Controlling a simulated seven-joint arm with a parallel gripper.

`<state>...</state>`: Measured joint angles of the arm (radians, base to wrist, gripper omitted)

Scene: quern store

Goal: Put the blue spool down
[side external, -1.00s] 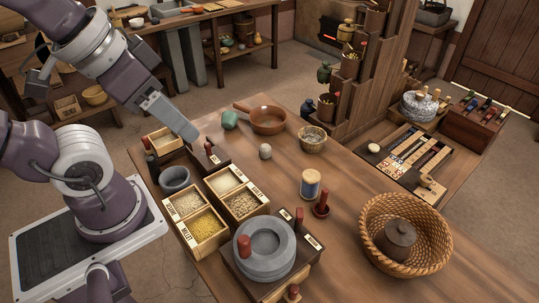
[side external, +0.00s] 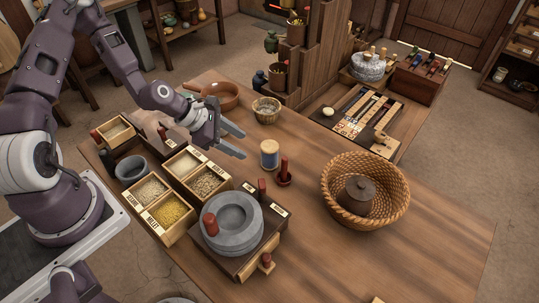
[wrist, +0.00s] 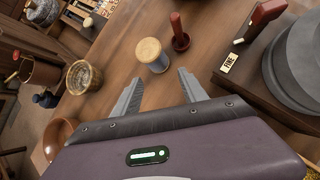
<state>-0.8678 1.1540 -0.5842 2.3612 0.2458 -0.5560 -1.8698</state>
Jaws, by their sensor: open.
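The blue spool (side external: 269,154) stands upright on the wooden table, a blue band between pale ends. In the wrist view the spool (wrist: 152,55) stands just beyond my fingertips, with its pale round top showing and little of the blue. My gripper (side external: 243,144) is open and empty, to the left of the spool in the side view. In the wrist view its two fingers (wrist: 160,78) are spread wide, with the spool ahead of the gap and not between them.
A small red-handled tool (side external: 284,172) stands close beside the spool. The quern (side external: 232,222) sits in front, the grain boxes (side external: 175,190) lie to the left, and a wicker basket (side external: 400,190) is on the right.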

